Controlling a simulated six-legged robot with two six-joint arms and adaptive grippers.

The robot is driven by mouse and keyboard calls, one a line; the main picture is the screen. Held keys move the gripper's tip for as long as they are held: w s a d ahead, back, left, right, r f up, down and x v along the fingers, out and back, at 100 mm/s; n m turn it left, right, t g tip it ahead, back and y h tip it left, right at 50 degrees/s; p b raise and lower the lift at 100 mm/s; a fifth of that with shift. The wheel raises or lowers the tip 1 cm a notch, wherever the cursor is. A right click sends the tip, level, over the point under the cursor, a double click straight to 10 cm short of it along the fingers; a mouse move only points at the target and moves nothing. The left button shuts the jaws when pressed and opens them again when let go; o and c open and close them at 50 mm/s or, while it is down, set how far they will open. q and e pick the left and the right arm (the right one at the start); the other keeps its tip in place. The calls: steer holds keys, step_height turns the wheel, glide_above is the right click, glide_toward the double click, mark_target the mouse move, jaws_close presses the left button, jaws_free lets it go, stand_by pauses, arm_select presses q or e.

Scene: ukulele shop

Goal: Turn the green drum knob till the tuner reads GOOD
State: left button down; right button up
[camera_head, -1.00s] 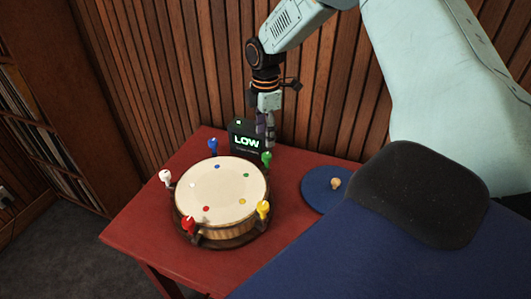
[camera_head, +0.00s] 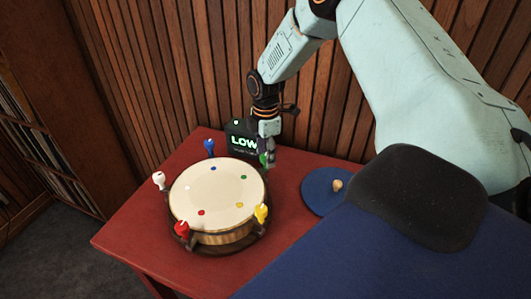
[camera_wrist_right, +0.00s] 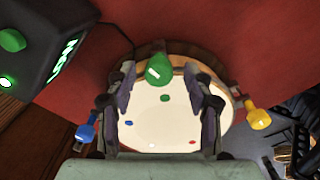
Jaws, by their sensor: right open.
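The round drum (camera_head: 215,195) with a cream top stands on the red table. Its green knob (camera_head: 264,160) is at the far right of the rim, partly hidden by my right gripper (camera_head: 268,152). In the right wrist view the green knob (camera_wrist_right: 159,70) lies between the two fingertips of my right gripper (camera_wrist_right: 160,82), which is open around it with gaps on both sides. The black tuner (camera_head: 241,138) behind the drum reads LOW in green; its screen also shows in the right wrist view (camera_wrist_right: 66,60), at a steep angle. My left gripper is not in view.
Blue (camera_head: 209,147), white (camera_head: 159,180), red (camera_head: 182,230) and yellow (camera_head: 262,213) knobs stand around the drum rim. A blue disc (camera_head: 318,196) with a wooden peg lies right of the drum. A slatted wall (camera_head: 170,75) rises behind. The red table (camera_head: 135,235) is bare at the front left.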

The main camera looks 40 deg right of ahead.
steer(key=shift+s, duration=0.1)
steer(key=shift+a, duration=0.1)
steer(key=shift+w, duration=0.2)
steer(key=shift+c, duration=1.4)
jaws_close()
